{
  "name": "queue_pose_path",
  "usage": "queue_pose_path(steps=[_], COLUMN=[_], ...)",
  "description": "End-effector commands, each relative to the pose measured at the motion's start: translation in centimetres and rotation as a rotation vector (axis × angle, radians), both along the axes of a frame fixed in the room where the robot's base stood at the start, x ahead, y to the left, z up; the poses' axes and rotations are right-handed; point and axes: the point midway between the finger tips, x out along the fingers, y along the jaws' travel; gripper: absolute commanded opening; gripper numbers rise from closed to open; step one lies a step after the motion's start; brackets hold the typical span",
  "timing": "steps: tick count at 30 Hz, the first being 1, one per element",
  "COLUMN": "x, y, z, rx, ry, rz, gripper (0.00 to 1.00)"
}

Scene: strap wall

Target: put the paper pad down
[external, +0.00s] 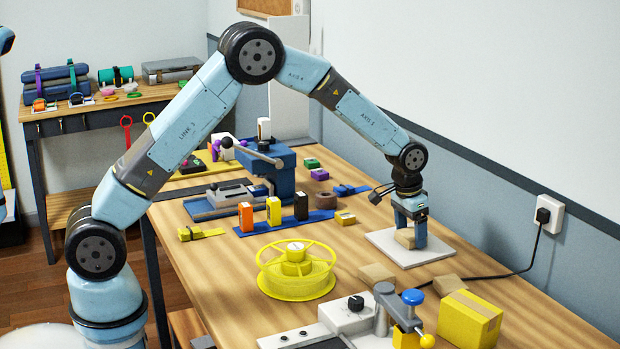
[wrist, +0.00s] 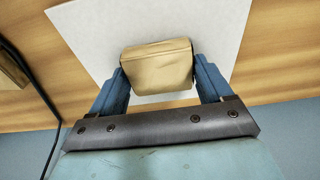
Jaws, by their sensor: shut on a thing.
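The paper pad is a tan, slightly creased block (wrist: 157,66) between the two blue fingers in the wrist view. In the external view the pad (external: 404,238) shows at the fingertips, low over a white square board (external: 424,256). My gripper (external: 409,236) is shut on the pad, pointing down at the right side of the table. The white board also shows under the pad in the wrist view (wrist: 100,40). I cannot tell whether the pad touches the board.
A similar tan pad (external: 376,275) lies just in front of the white board. A yellow spool (external: 296,271) stands to the left, and a yellow box (external: 470,319) at the front right. A black cable (external: 490,276) runs from the wall socket (external: 545,214) across the table.

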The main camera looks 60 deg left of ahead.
Motion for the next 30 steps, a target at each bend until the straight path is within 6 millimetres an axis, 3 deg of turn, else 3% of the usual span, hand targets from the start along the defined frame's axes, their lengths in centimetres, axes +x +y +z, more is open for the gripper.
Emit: queue_pose_path(steps=[2,3,9,20,30], x=[0.0,0.0,0.0,0.0,-0.9], y=[0.0,0.0,0.0,0.0,0.0], z=[-0.2,-0.2,-0.2,0.7,6.6], rx=[0.0,0.0,0.0,0.0,0.0], ry=[0.001,0.0,0.0,-0.002,-0.003], rz=[0.0,0.0,0.0,0.0,0.0], gripper=[0.51,0.81,1.0,1.0,1.0])
